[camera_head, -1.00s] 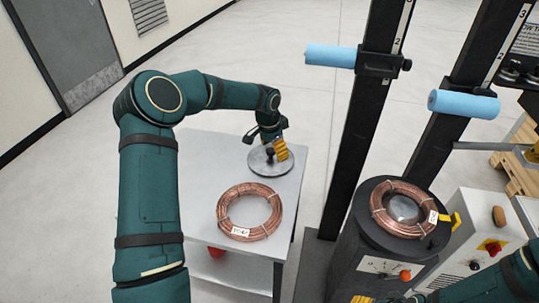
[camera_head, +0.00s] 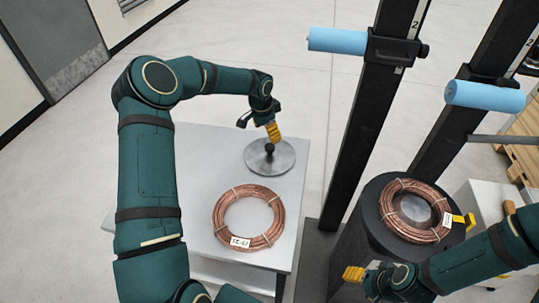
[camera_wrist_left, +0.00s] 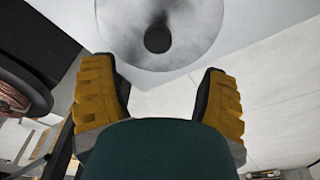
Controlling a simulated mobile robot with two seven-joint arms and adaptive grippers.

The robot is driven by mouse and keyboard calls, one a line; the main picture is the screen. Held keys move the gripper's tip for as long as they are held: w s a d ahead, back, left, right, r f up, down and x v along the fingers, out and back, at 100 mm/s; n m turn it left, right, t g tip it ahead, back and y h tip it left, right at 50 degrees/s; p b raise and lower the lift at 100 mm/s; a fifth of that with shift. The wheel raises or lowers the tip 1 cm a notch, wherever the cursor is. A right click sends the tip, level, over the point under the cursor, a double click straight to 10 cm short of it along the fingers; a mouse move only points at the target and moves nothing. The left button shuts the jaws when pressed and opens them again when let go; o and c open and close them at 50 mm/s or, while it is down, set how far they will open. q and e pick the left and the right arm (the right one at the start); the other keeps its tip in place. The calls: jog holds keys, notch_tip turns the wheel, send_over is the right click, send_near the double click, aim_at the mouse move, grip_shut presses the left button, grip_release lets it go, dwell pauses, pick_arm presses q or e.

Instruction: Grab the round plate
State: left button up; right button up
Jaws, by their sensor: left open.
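The round plate (camera_head: 284,162) is a grey metal disc with a black knob (camera_head: 269,148) at its centre, lying at the back right of the metal table. My left gripper (camera_head: 273,133) is just above and behind the knob, with yellow fingers. In the left wrist view, the plate (camera_wrist_left: 195,45) and its dark knob (camera_wrist_left: 158,39) show beyond the fingertips. The left gripper (camera_wrist_left: 160,90) is open there, its fingers spread and nothing between them. My right gripper (camera_head: 362,277) is low at the front right, away from the plate; its opening is unclear.
A copper coil (camera_head: 220,214) with a tag lies on the metal table (camera_head: 205,165) in front of the plate. Another copper coil (camera_head: 388,203) sits on a black round stand (camera_head: 372,235) at right. Black posts (camera_head: 360,130) with blue rollers (camera_head: 336,39) rise right of the table.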

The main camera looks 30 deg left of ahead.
aim_at(269, 146)
pick_arm(q)
jog(key=f, duration=0.3)
jog(key=shift+w+d+f, duration=0.1)
jog(key=shift+w+f, duration=0.15)
jog(key=f, duration=0.3)
jog(key=f+b, duration=0.1)
jog(key=shift+d+f, duration=0.25)
jog(key=shift+f, duration=0.45)
jog(key=shift+r, duration=0.1)
grip_shut()
